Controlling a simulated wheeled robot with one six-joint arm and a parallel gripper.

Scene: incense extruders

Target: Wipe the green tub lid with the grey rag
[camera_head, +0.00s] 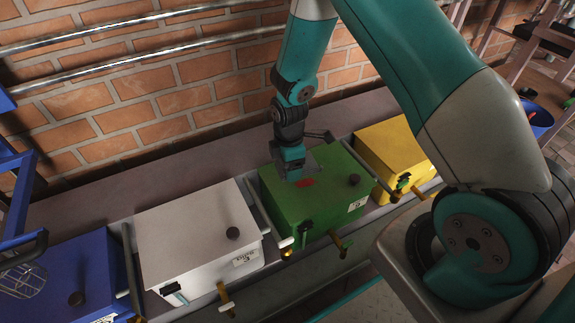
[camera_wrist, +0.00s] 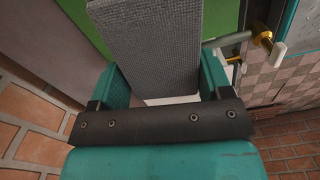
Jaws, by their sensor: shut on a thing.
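The green tub (camera_head: 335,220) stands in the row, and its flat green lid (camera_head: 325,185) has a dark knob at the right front. A small red mark (camera_head: 306,183) shows on the lid beside my gripper. My gripper (camera_head: 292,174) is low over the lid's left rear part. In the wrist view my gripper (camera_wrist: 160,88) is shut on the grey rag (camera_wrist: 150,45), a thick textured grey slab that extends beyond the fingers, with the green lid (camera_wrist: 228,18) behind it. I cannot tell whether the rag touches the lid; my gripper partly hides it in the head view.
A white tub (camera_head: 190,235) stands left of the green one, a blue tub (camera_head: 75,265) further left, and a yellow tub (camera_head: 395,145) to the right. Levers and brass spouts stick out in front. A brick wall (camera_head: 170,105) with metal pipes (camera_head: 130,48) runs behind.

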